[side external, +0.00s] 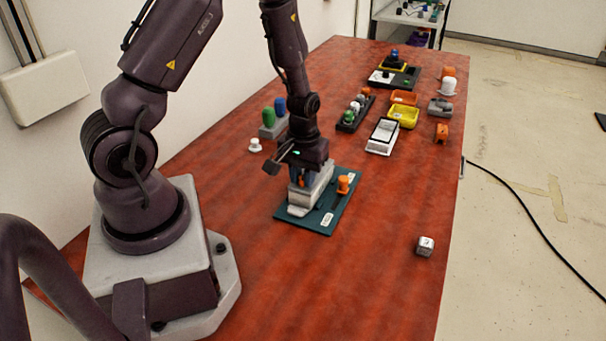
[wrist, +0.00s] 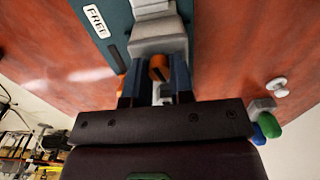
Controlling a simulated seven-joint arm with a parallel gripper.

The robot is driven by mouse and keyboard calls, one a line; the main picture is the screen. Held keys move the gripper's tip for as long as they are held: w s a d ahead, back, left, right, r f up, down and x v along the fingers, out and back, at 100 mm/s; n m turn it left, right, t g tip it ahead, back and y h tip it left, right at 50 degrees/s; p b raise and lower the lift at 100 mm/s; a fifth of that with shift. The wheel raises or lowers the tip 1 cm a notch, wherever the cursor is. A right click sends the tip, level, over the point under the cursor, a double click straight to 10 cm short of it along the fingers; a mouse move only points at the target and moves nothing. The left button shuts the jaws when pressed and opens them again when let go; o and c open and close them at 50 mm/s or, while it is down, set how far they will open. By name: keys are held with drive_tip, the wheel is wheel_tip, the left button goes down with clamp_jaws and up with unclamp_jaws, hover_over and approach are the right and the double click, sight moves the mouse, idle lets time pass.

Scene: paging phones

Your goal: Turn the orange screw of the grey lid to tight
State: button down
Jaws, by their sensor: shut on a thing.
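The grey lid (side external: 318,188) sits on a dark teal board (side external: 318,222) on the red table. In the wrist view the grey lid (wrist: 160,42) lies past my fingers. The orange screw (wrist: 158,68) shows between my two fingers there, with a dark mark on its face. My gripper (side external: 301,179) points down over the lid and is shut on the orange screw; it also shows in the wrist view (wrist: 157,80). In the side view my fingers mostly hide the screw. Which way the screw is turned is hard to tell.
An orange knob (side external: 343,183) stands on the board beside the lid. The board has a "FREE" label (wrist: 97,21). A white knob (side external: 255,145) and a block with green and blue pegs (side external: 272,120) stand behind. The front table is clear.

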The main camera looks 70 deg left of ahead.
drive_tip(key=shift+m, duration=1.5)
drive_tip(key=c, duration=1)
unclamp_jaws()
drive_tip(key=shift+r, duration=0.1)
wheel_tip(320, 180, up, 13)
drive_tip(key=shift+f, duration=0.1)
drive_tip(key=s+d+r+m+t, duration=0.2)
drive_tip(key=s+d+r, duration=0.1)
drive_tip(key=d+r, duration=0.1)
drive_tip(key=s+d+r+m+t, duration=0.1)
drive_tip(key=s+d+r+m, duration=0.1)
drive_tip(key=r, duration=0.4)
drive_tip(key=s+d+r+m+t, duration=0.2)
drive_tip(key=s+d+r, duration=0.3)
drive_tip(key=d, duration=0.2)
drive_tip(key=shift+r+t, duration=0.3)
drive_tip(key=shift+r, duration=0.1)
